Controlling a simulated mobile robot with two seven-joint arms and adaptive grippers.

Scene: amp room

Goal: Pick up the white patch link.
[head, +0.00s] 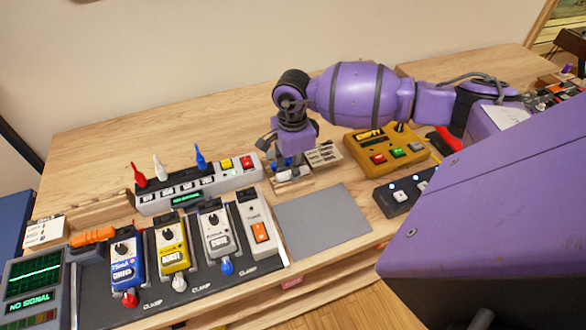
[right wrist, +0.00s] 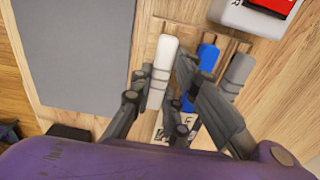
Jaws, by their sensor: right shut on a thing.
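The white patch link (right wrist: 163,62) is a small white bar between the fingers of my right gripper (right wrist: 162,80) in the right wrist view. The fingers are closed on its sides. A blue link (right wrist: 207,57) and a grey link (right wrist: 239,72) lie beside it, to its right, at a wooden holder (right wrist: 190,27). In the head view my right gripper (head: 285,168) points down at the holder behind the grey mat, and its fingers partly hide the links. I cannot tell whether the white link is clear of the holder. My left gripper is not in view.
A grey mat (head: 322,222) lies in front of the holder. A pedalboard with blue, yellow (head: 172,245), white and grey pedals stands left of it. A switch box with coloured plugs (head: 198,185) is behind. A mustard box (head: 386,150) stands right. The table's back left is clear.

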